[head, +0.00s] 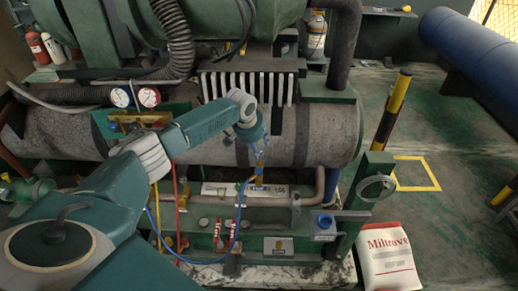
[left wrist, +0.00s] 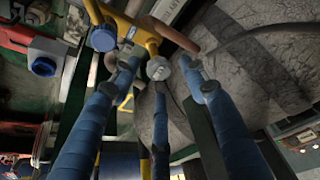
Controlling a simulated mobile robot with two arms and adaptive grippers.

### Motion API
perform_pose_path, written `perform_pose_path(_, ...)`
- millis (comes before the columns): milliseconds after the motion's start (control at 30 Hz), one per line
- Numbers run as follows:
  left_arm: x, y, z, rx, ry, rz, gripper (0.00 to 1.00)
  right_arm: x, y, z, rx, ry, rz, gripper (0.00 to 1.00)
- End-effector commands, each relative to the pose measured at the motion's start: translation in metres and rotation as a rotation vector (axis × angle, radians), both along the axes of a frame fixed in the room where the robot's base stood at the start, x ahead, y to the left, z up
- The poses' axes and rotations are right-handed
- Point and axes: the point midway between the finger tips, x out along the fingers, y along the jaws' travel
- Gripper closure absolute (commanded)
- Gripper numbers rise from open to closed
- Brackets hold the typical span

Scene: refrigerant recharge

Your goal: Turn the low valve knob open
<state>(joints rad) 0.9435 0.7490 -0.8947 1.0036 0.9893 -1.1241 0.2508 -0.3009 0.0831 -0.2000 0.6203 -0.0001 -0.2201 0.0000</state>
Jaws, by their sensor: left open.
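A yellow valve fitting (head: 258,178) stands on the pipework below the big grey cylinder. The left wrist view shows the fitting's yellow body (left wrist: 141,36), with a blue round part (left wrist: 103,38) at its left and a pale silver round knob (left wrist: 159,68) facing me. I take the silver one for the low valve knob; its label is too small to read. My left gripper (head: 262,150) is just above the fitting. In the left wrist view its blue fingers (left wrist: 160,78) are spread open, with the knob between their tips; whether any tip touches it, I cannot tell. My right gripper is not in view.
A pipe (head: 318,187) runs close right of the fitting. A white sack (head: 388,258) stands at the right, with open floor beyond.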

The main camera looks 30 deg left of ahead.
Motion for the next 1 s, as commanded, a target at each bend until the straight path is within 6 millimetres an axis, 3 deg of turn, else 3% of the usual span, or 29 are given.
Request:
perform_pose_path(200, 0.007, 0.000, -0.014, 0.000, -0.002, 0.000, 0.55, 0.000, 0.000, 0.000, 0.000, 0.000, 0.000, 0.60)
perform_pose_path(500, 0.007, 0.001, -0.016, 0.001, -0.002, -0.001, 0.55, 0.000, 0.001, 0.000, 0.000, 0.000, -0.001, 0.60)
perform_pose_path(733, 0.007, 0.001, -0.015, 0.002, -0.003, -0.001, 0.98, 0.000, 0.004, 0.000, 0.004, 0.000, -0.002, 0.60)
perform_pose_path(1000, 0.008, 0.001, -0.013, 0.002, -0.006, 0.018, 0.99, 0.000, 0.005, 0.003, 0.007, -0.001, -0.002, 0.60)
